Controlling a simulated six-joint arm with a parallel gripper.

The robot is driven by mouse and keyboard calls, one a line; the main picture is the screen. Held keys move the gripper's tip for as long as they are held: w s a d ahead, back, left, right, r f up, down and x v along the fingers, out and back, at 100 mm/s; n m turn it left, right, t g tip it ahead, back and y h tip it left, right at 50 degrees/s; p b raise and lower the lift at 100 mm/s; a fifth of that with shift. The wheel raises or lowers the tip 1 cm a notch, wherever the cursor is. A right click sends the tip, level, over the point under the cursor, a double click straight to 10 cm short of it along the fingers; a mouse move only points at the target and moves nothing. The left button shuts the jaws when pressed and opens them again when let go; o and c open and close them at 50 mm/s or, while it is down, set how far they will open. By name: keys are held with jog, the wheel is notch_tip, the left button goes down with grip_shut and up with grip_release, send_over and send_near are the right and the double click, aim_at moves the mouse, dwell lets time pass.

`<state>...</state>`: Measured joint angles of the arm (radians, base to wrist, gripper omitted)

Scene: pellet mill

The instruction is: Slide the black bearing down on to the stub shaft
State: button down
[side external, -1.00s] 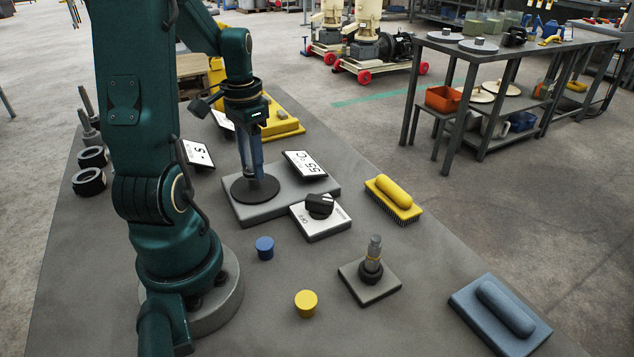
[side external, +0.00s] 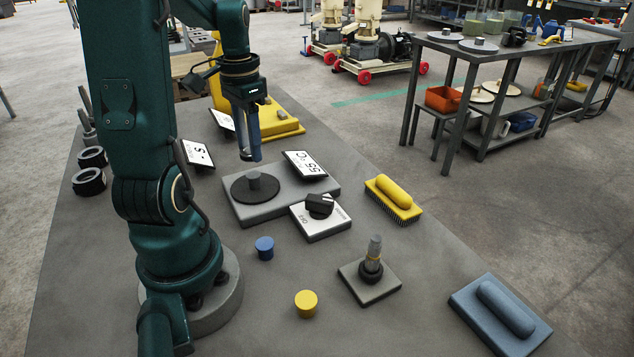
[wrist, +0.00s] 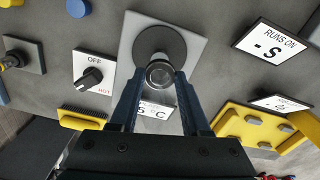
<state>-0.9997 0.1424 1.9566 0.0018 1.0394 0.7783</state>
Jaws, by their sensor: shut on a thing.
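My gripper (side external: 247,155) is raised in the air above the far left part of the grey heater block (side external: 300,201). In the wrist view its two fingers are shut on a small dark ring with a pale rim, the black bearing (wrist: 160,74). The bearing is hard to make out in the side view. The stub shaft (side external: 375,246) stands upright on a square grey plate (side external: 353,290), with a yellow band partway up and a black collar around its base. It shows at the left edge of the wrist view (wrist: 13,60). My gripper is well away from it.
The heater has a dark disc (side external: 241,190) with a grey post (side external: 254,180). A knob box (side external: 321,224), yellow brush (side external: 395,200), blue cap (side external: 265,248), yellow cap (side external: 306,303) and blue block (side external: 497,316) stand around. Bench between caps and shaft plate is clear.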

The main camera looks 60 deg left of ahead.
jog(key=shift+r, duration=1.5)
jog(key=c, duration=1.3)
grip_release()
grip_shut()
